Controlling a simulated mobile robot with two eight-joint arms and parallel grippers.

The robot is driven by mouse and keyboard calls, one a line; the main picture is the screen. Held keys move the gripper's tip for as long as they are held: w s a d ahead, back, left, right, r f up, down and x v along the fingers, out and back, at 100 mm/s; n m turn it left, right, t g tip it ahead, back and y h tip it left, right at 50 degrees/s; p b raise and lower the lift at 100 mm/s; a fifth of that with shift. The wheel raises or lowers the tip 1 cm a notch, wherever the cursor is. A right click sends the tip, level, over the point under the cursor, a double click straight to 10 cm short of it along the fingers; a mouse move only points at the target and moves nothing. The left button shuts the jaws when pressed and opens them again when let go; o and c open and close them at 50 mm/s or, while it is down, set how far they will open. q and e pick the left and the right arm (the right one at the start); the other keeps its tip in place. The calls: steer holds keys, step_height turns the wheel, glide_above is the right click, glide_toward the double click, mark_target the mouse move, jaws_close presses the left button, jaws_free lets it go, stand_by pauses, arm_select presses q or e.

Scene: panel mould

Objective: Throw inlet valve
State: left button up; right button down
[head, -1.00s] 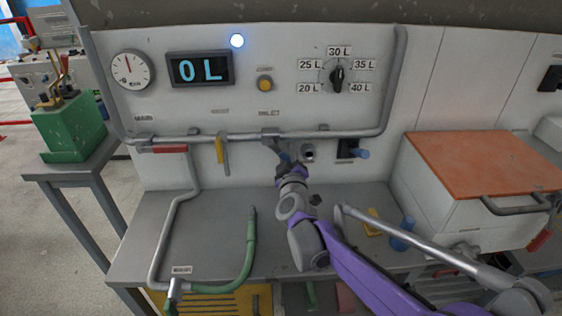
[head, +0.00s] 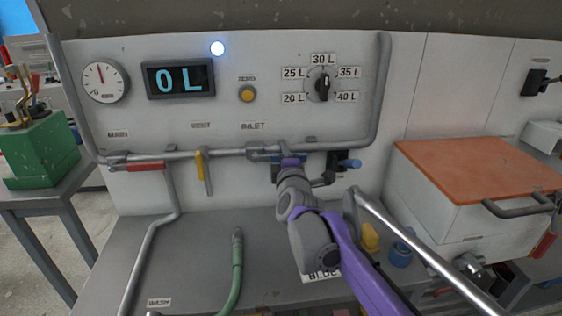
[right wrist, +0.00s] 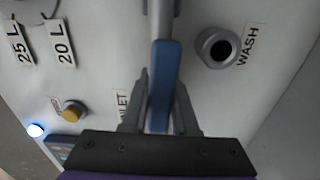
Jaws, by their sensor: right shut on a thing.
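The inlet valve's blue handle (head: 262,157) is at the pipe below the INLET label (head: 253,126), lying roughly along the pipe. My right gripper (head: 289,160) is at this handle, its fingers partly hidden in the head view. In the right wrist view the blue handle (right wrist: 160,75) runs between the two fingers of my right gripper (right wrist: 160,108), which is shut on it. My left gripper is not in view. The display (head: 179,79) reads 0 L.
A red handle (head: 143,167) lies along the pipe (head: 225,153), and a yellow handle (head: 202,168) hangs down. Another blue handle (head: 349,164) is right of my gripper. A green hose (head: 236,275) rises from the bench. An orange-topped box (head: 470,172) stands at the right.

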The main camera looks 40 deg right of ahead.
steer(key=shift+r+n, duration=0.25)
steer(key=shift+n, duration=0.05)
steer(key=c, duration=0.7)
jaws_free()
steer(key=shift+s, duration=0.1)
steer(key=v, duration=1)
steer(key=shift+s+a+b, duration=0.15)
steer(key=shift+s+b, duration=0.1)
steer(key=shift+b, duration=0.15)
steer(key=shift+f, duration=0.1)
